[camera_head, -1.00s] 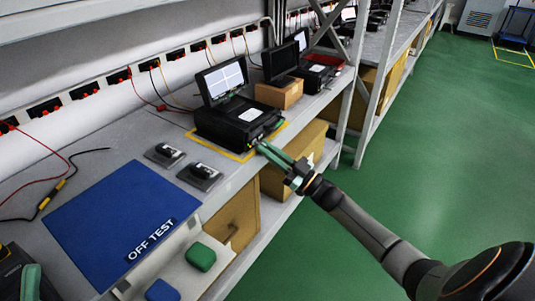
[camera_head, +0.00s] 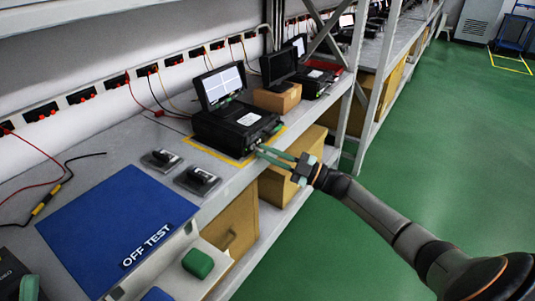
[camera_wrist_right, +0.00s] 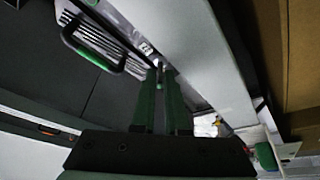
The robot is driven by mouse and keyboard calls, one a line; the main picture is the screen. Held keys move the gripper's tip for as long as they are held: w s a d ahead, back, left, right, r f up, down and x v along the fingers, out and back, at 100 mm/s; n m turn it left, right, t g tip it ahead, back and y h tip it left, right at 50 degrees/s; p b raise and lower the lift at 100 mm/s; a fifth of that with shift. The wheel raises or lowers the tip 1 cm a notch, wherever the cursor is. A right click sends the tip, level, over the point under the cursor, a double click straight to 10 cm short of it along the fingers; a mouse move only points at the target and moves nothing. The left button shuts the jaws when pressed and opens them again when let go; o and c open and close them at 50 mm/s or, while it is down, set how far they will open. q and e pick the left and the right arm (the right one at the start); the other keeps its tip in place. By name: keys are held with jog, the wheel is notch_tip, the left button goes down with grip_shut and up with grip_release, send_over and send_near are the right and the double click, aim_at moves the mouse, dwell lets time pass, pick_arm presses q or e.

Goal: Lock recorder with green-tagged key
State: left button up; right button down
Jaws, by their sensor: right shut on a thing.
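The recorder (camera_head: 225,132) is a black box with a raised lit screen (camera_head: 222,86), standing inside a yellow outline on the grey bench. Small green lights show on its front. In the wrist view the fingertips (camera_wrist_right: 160,72) meet beside the dark recorder body (camera_wrist_right: 100,95).
A blue OFF TEST mat (camera_head: 105,222) lies at the left of the bench. Two small grey-and-black devices (camera_head: 197,181) sit between it and the recorder. A green pad (camera_head: 198,263) and a blue pad (camera_head: 157,294) lie on a lower ledge.

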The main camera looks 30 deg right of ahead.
dwell(0.4)
jog(key=c, duration=1.3)
grip_release()
jog(key=p+v, duration=0.2)
jog(key=v, duration=1)
jog(key=shift+s+d, duration=0.25)
